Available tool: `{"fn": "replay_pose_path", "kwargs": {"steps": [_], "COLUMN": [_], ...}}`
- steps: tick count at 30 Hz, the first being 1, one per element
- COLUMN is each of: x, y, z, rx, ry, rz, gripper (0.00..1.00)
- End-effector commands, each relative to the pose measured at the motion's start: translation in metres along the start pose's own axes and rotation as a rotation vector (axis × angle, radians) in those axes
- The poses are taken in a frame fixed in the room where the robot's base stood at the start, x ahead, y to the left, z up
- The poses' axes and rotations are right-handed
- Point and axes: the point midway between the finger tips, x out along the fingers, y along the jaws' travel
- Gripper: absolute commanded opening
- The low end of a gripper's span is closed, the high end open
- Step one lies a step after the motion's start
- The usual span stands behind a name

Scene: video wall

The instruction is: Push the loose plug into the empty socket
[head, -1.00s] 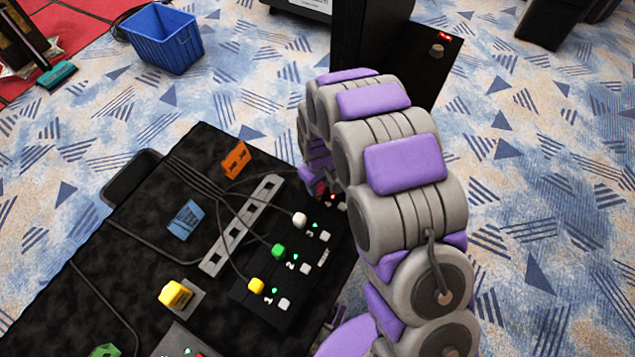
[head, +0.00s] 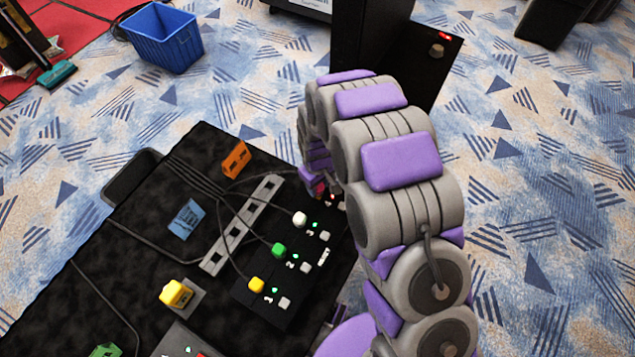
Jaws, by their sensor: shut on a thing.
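The black socket panel (head: 265,303) lies on the dark table and carries a row of sockets. White, green and yellow plugs (head: 279,251) sit in its numbered sockets, each with a green light beside it. At the row's far end, a red-pink plug (head: 320,188) shows just under my gripper (head: 314,180), beside a small red light. My gripper is shut on this plug. My own arm covers most of the gripper and the fourth socket, so I cannot tell how far the plug is in.
A slotted grey cable strip (head: 241,224) lies left of the panel, with cables running through it. Orange (head: 236,159) and blue tags (head: 186,220) and a yellow block (head: 175,293) are on the table. A blue bin (head: 160,38) stands on the carpet behind.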

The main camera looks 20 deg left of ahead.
Motion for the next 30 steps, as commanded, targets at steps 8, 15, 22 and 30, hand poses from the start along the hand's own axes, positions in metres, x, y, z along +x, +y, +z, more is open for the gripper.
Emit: {"fn": "replay_pose_path", "kwargs": {"steps": [8, 15, 22, 30], "x": [0.005, 0.010, 0.014, 0.019], "y": [0.000, 0.000, 0.000, 0.000], "z": [0.000, 0.000, 0.000, 0.001], "rx": [0.000, 0.000, 0.000, 0.000], "ry": [0.000, 0.000, -0.001, -0.002], "rz": [0.000, 0.000, 0.000, -0.001], "gripper": [0.00, 0.00, 0.00, 0.00]}}
